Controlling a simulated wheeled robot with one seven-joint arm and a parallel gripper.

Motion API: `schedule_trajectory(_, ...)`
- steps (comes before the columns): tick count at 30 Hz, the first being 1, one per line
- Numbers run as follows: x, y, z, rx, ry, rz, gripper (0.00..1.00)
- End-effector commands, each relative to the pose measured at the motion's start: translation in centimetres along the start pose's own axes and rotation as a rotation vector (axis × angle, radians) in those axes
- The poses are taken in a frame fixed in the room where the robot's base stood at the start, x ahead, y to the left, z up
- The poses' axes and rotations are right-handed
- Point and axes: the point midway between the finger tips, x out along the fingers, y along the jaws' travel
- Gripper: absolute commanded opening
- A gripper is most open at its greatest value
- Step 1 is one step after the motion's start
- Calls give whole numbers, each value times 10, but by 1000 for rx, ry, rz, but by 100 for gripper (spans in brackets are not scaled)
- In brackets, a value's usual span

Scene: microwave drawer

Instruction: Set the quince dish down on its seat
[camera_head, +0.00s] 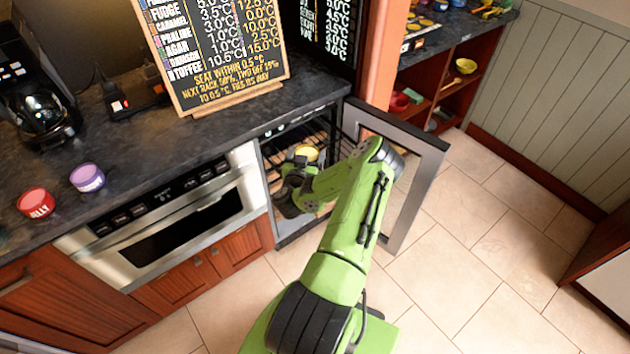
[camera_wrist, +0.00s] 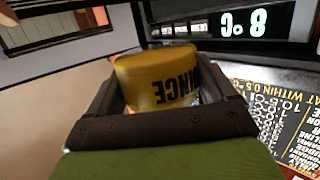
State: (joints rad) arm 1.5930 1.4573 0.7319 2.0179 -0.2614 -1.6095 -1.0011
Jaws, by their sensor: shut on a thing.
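The quince dish (camera_wrist: 158,78) is a yellow round tub with dark lettering ending in "INCE", upside down in the wrist view. It also shows in the head view (camera_head: 307,153) at the open front of the cooler. My gripper (camera_wrist: 160,98) is shut on it, one dark finger on each side. In the head view my gripper (camera_head: 300,178) is at the cooler opening, partly behind my arm. The cooler (camera_head: 272,160) has wire racks inside. Its seat for the dish cannot be made out; my arm hides part of the interior.
The cooler's glass door (camera_head: 425,185) stands open to the right, close to my arm. A display (camera_wrist: 243,22) shows an upside-down reading. On the counter are a red tub (camera_head: 36,203), a purple tub (camera_head: 88,178) and a chalkboard of temperatures (camera_head: 215,45). The tiled floor at right is clear.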

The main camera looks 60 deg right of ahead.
Motion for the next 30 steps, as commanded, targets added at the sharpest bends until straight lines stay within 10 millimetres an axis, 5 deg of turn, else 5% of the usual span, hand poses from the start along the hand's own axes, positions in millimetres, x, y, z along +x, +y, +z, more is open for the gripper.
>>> schedule_trajectory(4, 9, 22, -2, 9, -1, 48, 43)
schedule_trajectory(9, 18, 22, 40, 7, -1, 49, 43)
schedule_trajectory(19, 28, 22, 90, 8, 0, 48, 43)
schedule_trajectory(29, 28, 23, 92, 9, 0, 49, 43)
schedule_trajectory(30, 28, 23, 93, 9, -1, 49, 88)
